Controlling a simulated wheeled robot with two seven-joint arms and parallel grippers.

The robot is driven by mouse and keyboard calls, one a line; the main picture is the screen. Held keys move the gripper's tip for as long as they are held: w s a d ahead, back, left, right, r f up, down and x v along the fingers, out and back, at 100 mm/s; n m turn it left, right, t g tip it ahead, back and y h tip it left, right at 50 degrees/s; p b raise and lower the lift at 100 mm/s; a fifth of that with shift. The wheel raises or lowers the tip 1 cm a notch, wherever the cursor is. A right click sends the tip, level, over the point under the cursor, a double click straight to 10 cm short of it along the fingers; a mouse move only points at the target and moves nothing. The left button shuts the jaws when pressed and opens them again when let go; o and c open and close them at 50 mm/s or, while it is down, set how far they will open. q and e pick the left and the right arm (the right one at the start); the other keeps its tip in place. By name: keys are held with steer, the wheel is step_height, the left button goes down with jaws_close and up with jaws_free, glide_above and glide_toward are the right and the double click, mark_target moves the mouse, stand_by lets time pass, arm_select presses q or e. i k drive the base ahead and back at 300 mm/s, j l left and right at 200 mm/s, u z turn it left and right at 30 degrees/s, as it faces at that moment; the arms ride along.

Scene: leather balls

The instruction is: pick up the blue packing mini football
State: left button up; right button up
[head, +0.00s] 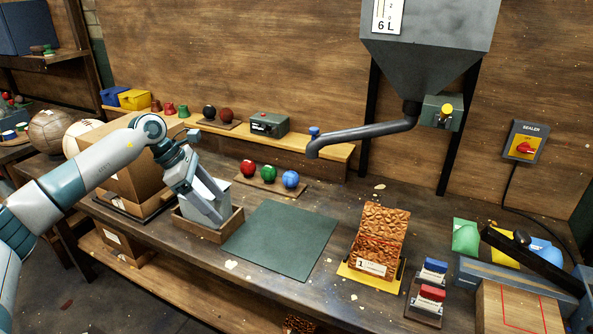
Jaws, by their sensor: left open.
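The blue mini football (290,178) sits at the right end of a row of three small balls on a low wooden board (299,192) at the back of the bench. A green ball (268,173) is beside it in the middle, and a red ball (248,168) is at the left end. My left gripper (222,205) is open and points down over a shallow wooden tray, to the left of the balls and apart from them. Nothing shows between its fingers. My right gripper is out of view.
The wooden tray (231,224) lies under my left gripper. A bare dark green mat (282,240) lies to its right. A textured brown block (382,228) stands further right.

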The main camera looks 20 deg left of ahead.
mark_target(290, 179)
steer(key=i, duration=1.1)
